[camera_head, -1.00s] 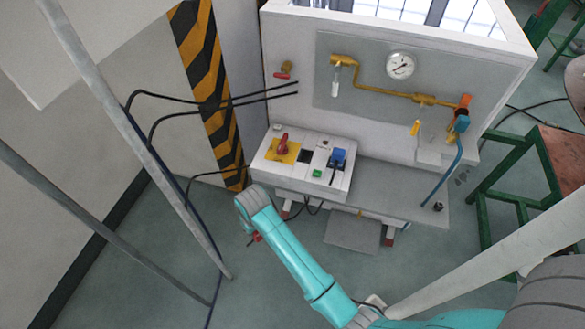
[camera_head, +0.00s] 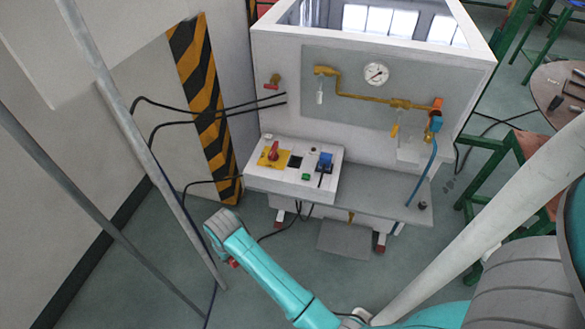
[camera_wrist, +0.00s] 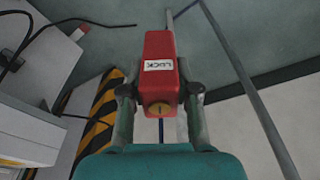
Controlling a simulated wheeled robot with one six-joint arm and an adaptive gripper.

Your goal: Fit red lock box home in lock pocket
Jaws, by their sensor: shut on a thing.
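The red lock box (camera_wrist: 160,60), with a white "LOCK" label and a brass keyhole disc on its near end, is held between the fingers of my gripper (camera_wrist: 161,92) in the wrist view. In the head view, only a small red bit of the lock box (camera_head: 232,263) shows beside my teal arm, left of and below the control panel; the gripper itself is mostly hidden there. The box is in free air, apart from the machine. I cannot clearly pick out the lock pocket; the sloped control panel (camera_head: 325,187) carries a red rotary switch (camera_head: 273,151) on a yellow plate.
The white generator cabinet (camera_head: 275,48) has yellow pipes and a gauge (camera_head: 376,73). Black cables (camera_head: 185,112) run from the left wall into it. A striped post (camera_head: 205,100) stands left of it. Green-framed tables (camera_head: 500,170) are at right.

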